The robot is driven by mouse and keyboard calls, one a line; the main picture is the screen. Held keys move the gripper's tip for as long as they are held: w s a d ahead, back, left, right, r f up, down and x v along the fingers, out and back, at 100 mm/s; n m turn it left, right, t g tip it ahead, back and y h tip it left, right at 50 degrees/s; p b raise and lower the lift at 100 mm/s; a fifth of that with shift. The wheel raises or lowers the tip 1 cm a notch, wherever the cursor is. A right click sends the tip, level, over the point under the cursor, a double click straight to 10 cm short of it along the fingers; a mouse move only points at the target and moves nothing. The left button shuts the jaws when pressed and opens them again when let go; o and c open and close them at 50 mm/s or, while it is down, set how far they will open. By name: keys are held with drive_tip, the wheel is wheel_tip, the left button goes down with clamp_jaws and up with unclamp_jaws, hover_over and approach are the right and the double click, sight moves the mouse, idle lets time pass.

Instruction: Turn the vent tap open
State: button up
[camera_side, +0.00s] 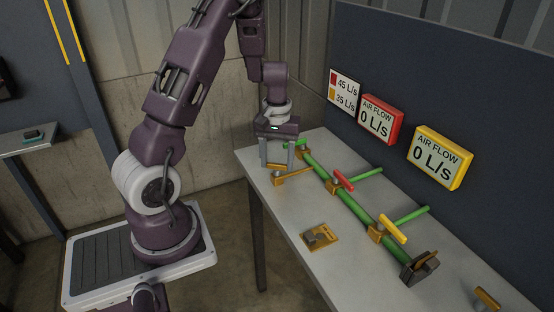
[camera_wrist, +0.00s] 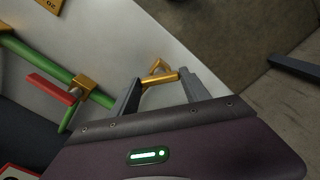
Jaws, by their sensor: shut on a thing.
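A brass-coloured tap (camera_side: 276,168) stands at the far left end of the table, on a short brass pipe (camera_side: 296,174) off the green main pipe (camera_side: 322,172). It seems to be the vent tap; I read no label on it. My gripper (camera_side: 278,164) points down over it and is shut on its handle. In the wrist view, the brass handle (camera_wrist: 160,80) spans between the two fingertips of my gripper (camera_wrist: 162,88). How far the tap is turned cannot be told.
A red-handled tap (camera_side: 344,182) and a yellow-handled tap (camera_side: 392,229) sit along the main pipe. The red-framed display (camera_side: 380,120) and yellow-framed display (camera_side: 440,158) both read 0 L/s. A brass plate (camera_side: 320,237) lies in front. A dark fitting (camera_side: 420,267) ends the pipe.

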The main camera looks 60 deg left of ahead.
sight(277, 164)
drive_tip(key=n, duration=0.3)
drive_tip(key=shift+n, duration=2.2)
drive_tip(key=o, duration=1.4)
wheel_tip(277, 164, up, 7)
drive_tip(key=shift+r, duration=0.1)
